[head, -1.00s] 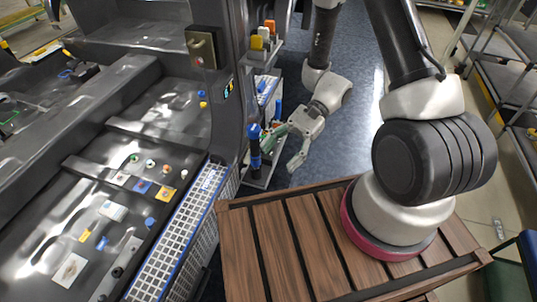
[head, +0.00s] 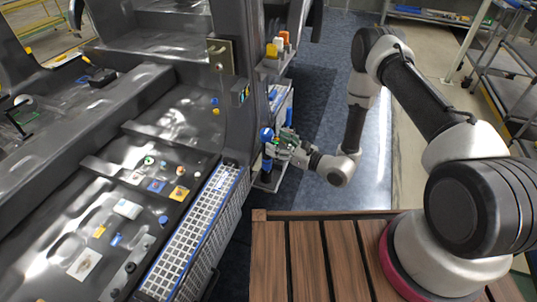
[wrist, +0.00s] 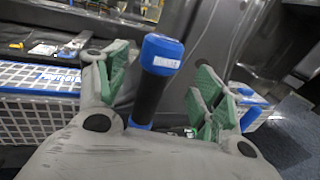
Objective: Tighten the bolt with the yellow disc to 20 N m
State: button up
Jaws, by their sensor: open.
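A black tool handle with a blue, lettered cap (wrist: 162,55) stands upright in the wrist view; in the head view its blue top (head: 266,135) shows beside the car body. My gripper (wrist: 163,78) is open, with one green-padded finger on each side of the handle and gaps between. In the head view my gripper (head: 285,145) is at the tool's right. I cannot tell which yellow piece marks the bolt.
A holder with orange, white and yellow tools (head: 277,48) stands beyond my gripper. The car's pillar (head: 237,85) rises left of it. A white grid panel (head: 195,235) runs along the sill. Blue floor to the right of the arm is clear.

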aim_at(272, 141)
jog(key=x, duration=0.5)
jog(key=shift+a+f, duration=0.1)
grip_shut()
